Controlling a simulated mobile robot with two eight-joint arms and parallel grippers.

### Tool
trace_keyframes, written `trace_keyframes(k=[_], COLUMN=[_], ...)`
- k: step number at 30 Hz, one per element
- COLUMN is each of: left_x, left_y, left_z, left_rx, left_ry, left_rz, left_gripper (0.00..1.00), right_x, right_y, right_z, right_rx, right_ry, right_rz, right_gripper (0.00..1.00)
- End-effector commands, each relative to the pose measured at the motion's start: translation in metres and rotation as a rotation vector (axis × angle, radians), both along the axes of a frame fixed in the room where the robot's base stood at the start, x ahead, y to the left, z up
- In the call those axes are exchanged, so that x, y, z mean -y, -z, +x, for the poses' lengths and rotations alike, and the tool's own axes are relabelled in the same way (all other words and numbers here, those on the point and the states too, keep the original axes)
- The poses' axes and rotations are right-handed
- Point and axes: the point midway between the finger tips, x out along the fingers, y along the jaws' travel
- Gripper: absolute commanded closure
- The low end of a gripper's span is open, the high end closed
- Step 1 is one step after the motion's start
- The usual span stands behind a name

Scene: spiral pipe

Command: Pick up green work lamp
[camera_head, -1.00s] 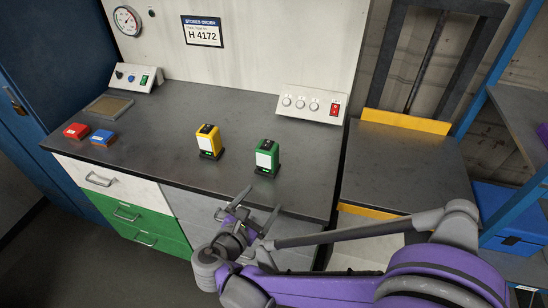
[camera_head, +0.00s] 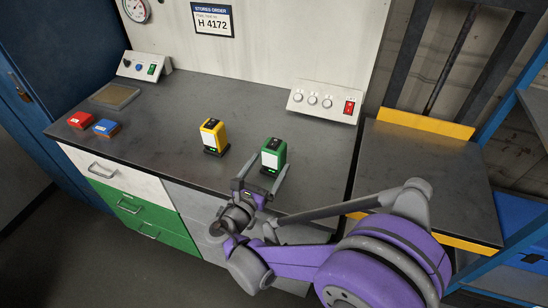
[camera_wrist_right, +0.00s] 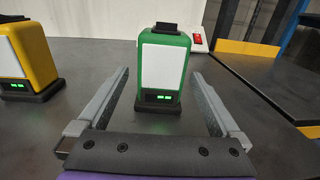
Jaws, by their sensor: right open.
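The green work lamp (camera_head: 273,154) stands upright on the dark counter near its front edge. It has a white front panel and a black base. My right gripper (camera_head: 262,174) is open just in front of it, and its fingers reach toward the lamp's two sides. In the right wrist view the green lamp (camera_wrist_right: 164,68) stands centred just beyond and between the two open fingers (camera_wrist_right: 163,98), with clear space on each side. I cannot tell whether the fingertips overlap the base in depth. My left gripper is not in view.
A yellow work lamp (camera_head: 214,136) stands left of the green one. A white switch panel (camera_head: 326,102) is behind the green lamp. A lift platform (camera_head: 428,165) is at the right.

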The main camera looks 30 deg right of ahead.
Motion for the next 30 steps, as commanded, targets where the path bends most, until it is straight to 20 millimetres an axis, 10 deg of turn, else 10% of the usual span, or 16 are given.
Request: trace_keyframes(k=[15,30], left_x=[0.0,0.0], left_y=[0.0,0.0], left_z=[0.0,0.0], left_rx=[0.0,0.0], left_ry=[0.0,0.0], left_rz=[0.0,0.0], left_gripper=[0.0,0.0], right_x=[0.029,0.029], right_y=[-0.001,-0.001], right_z=[0.019,0.019], right_rx=[0.0,0.001], right_ry=[0.0,0.001], right_rz=[0.0,0.001], right_gripper=[0.02,0.92])
